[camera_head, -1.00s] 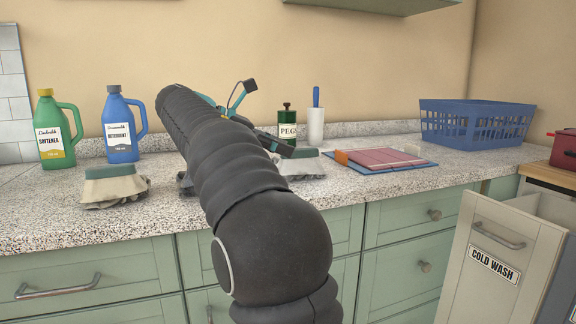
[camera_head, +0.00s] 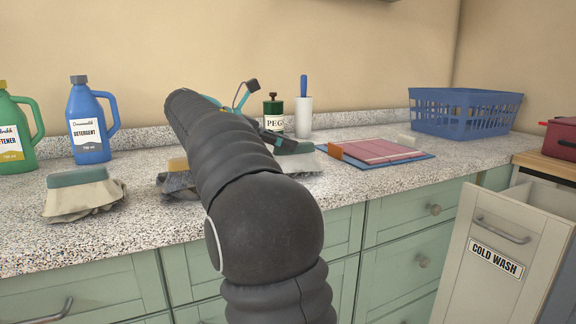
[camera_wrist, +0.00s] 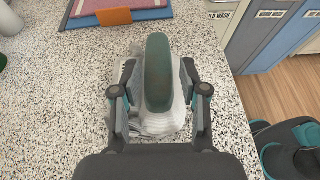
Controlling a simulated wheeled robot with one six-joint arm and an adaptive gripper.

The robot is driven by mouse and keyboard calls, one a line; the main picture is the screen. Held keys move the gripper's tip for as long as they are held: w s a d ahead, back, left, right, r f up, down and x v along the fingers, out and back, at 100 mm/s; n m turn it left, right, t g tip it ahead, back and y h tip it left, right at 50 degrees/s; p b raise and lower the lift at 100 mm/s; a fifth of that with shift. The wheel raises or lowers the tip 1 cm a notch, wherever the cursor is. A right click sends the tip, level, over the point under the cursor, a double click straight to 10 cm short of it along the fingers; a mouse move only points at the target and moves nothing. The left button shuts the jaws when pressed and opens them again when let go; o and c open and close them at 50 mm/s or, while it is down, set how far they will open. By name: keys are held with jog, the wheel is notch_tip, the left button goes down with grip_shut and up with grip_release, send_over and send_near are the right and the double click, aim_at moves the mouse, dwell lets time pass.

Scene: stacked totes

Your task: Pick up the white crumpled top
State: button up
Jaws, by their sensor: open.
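The white crumpled top (camera_head: 306,164) lies on the speckled counter, right of my arm in the head view. A dark green, rounded block rests on it. In the wrist view the white top (camera_wrist: 158,123) lies between my fingers, with the green block (camera_wrist: 158,72) along its middle, hiding part of the cloth. My gripper (camera_wrist: 160,92) is open, one finger on each side of the cloth; I cannot tell whether they touch it. In the head view my arm hides most of the gripper.
A beige crumpled cloth (camera_head: 85,200) under a green block and a grey cloth (camera_head: 172,184) under a yellow block lie to the left. The folding board (camera_head: 375,152) and blue basket (camera_head: 465,112) are to the right. A dispenser (camera_head: 303,116) stands behind. An open drawer (camera_head: 505,235) juts out at right.

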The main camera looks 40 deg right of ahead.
aim_at(303, 161)
jog(key=shift+x, duration=2.9)
jog(key=shift+w+f, duration=0.1)
jog(key=shift+w, duration=0.05)
grip_shut()
